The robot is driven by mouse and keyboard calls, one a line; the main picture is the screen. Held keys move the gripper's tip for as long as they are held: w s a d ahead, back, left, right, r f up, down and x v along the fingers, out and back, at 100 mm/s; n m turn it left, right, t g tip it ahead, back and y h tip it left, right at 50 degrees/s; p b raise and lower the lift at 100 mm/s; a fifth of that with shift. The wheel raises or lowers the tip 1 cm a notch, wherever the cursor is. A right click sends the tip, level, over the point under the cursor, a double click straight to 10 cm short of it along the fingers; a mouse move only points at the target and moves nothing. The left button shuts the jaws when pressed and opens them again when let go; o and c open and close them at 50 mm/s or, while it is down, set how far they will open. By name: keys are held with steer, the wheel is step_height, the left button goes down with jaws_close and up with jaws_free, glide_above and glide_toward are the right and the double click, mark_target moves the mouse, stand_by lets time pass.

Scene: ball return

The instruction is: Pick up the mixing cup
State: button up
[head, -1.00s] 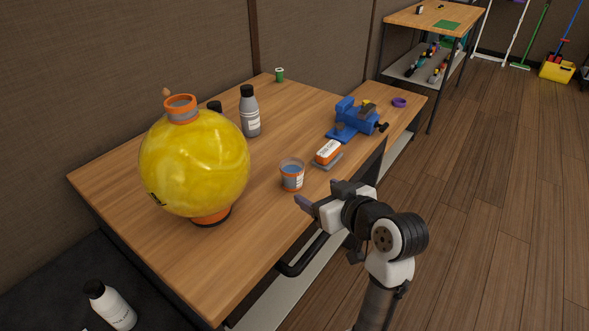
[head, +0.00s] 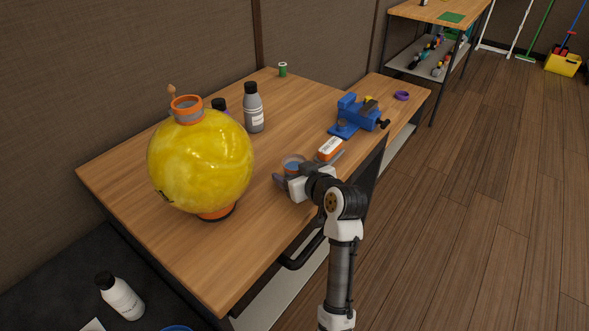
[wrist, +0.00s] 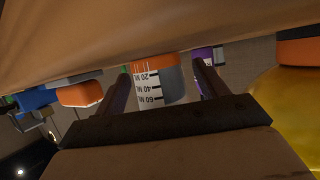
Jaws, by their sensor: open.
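The mixing cup (head: 293,160) is a small clear cup with an orange rim and bluish contents, standing on the wooden table. In the head view my gripper (head: 306,170) is at the cup and hides its lower part. In the wrist view, which is upside down, the cup (wrist: 152,84) with its printed measuring scale shows between the two fingers of my gripper (wrist: 162,85). The fingers are apart, one on each side of the cup, with gaps visible. I cannot tell how far the fingertips reach along it.
A large yellow globe (head: 200,165) stands left of the cup. A grey bottle (head: 253,108) is behind. An orange-and-white block (head: 330,148) lies close on the right, with a blue vise (head: 352,117) beyond. The wooden table (head: 255,235) is clear in front.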

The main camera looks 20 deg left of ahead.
steer(key=shift+w+a, duration=0.1)
steer(key=shift+c, duration=0.4)
steer(key=c, duration=1)
steer(key=shift+r, duration=0.2)
step_height(320, 180, up, 19)
steer(key=shift+r+b, duration=0.15)
steer(key=shift+b, duration=0.45)
